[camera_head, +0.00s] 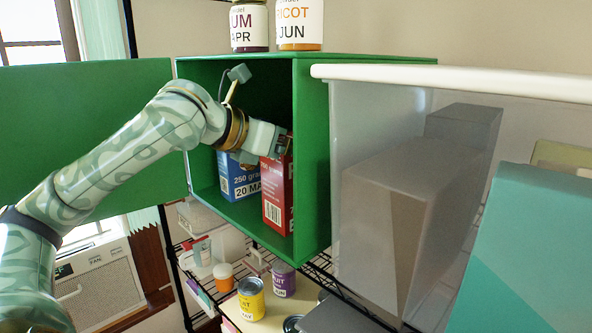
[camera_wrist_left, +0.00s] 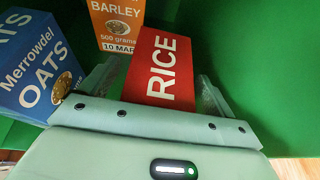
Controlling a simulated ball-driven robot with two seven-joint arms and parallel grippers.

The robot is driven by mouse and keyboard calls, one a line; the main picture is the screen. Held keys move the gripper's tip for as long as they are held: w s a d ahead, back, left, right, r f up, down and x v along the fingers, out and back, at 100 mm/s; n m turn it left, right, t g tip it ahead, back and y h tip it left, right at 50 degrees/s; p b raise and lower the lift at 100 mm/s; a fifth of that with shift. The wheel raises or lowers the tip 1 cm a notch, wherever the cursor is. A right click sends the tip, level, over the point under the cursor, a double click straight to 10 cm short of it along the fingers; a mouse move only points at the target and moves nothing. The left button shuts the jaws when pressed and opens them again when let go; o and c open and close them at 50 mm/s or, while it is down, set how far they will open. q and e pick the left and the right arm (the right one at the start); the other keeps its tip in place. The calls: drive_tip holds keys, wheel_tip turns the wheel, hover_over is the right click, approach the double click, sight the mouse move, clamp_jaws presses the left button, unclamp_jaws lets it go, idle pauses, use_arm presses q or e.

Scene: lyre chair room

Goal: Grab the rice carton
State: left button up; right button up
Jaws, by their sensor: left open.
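The red rice carton (camera_head: 277,195) stands in the open green cabinet in the head view, at the right of the compartment. In the left wrist view the carton (camera_wrist_left: 162,68) shows its RICE label between the two fingers of my left gripper (camera_wrist_left: 155,85). That gripper is open, with one finger on each side of the carton; I cannot tell whether they touch it. In the head view my left gripper (camera_head: 280,145) reaches into the cabinet at the carton's top. My right gripper is in neither view.
A blue oats carton (camera_wrist_left: 38,65) stands left of the rice, and an orange barley carton (camera_wrist_left: 116,22) stands behind. The green cabinet (camera_head: 312,150) walls close in at the right. Two jars (camera_head: 300,22) stand on top. A wire shelf with cans (camera_head: 250,298) is below.

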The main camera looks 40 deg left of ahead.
use_arm(q)
drive_tip(key=shift+f, duration=0.1)
clamp_jaws()
idle(0.4)
